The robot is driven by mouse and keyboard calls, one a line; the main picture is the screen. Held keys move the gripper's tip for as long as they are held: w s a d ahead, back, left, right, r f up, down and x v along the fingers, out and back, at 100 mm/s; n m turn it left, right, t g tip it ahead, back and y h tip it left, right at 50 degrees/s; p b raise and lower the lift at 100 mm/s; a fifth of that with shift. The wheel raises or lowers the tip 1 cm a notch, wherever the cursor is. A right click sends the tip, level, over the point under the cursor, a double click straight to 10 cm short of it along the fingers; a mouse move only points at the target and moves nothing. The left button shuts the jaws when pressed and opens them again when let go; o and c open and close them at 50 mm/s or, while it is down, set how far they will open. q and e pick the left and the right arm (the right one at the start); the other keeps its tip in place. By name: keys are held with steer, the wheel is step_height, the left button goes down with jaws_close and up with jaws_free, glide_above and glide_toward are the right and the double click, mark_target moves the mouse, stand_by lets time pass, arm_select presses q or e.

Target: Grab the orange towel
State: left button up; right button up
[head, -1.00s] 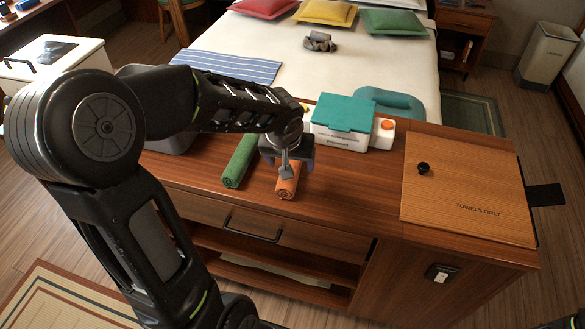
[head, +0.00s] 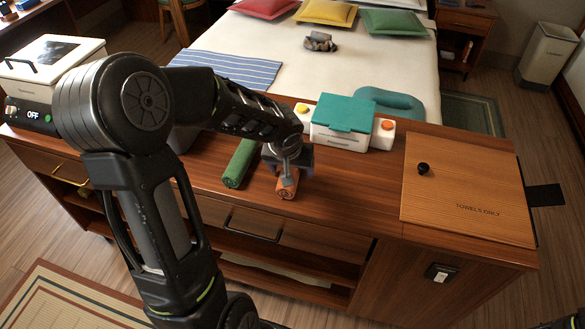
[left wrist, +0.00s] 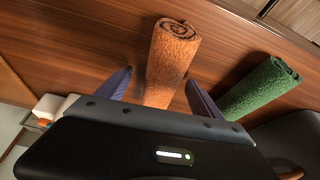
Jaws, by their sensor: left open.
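The orange towel (head: 287,188) is rolled up and lies on the wooden counter, its near end toward the front edge. My left gripper (head: 288,180) is over it and hides its far part in the head view. In the left wrist view the orange towel (left wrist: 170,60) runs between the two open fingers of the left gripper (left wrist: 158,88), one finger on each side with a gap to each. Whether the fingers reach down beside the roll is hard to tell.
A rolled green towel (head: 239,164) lies just left of the orange one. A white box with a teal lid (head: 342,113) stands behind to the right. A wooden lid marked "TOWELS ONLY" (head: 465,190) covers the right end. Counter right of the orange towel is clear.

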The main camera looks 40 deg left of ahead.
arm_select(q)
steer(key=shift+c, duration=0.5)
steer(key=c, duration=1.4)
step_height(320, 180, up, 10)
steer(key=shift+r+p, duration=0.1)
steer(key=shift+p, duration=0.25)
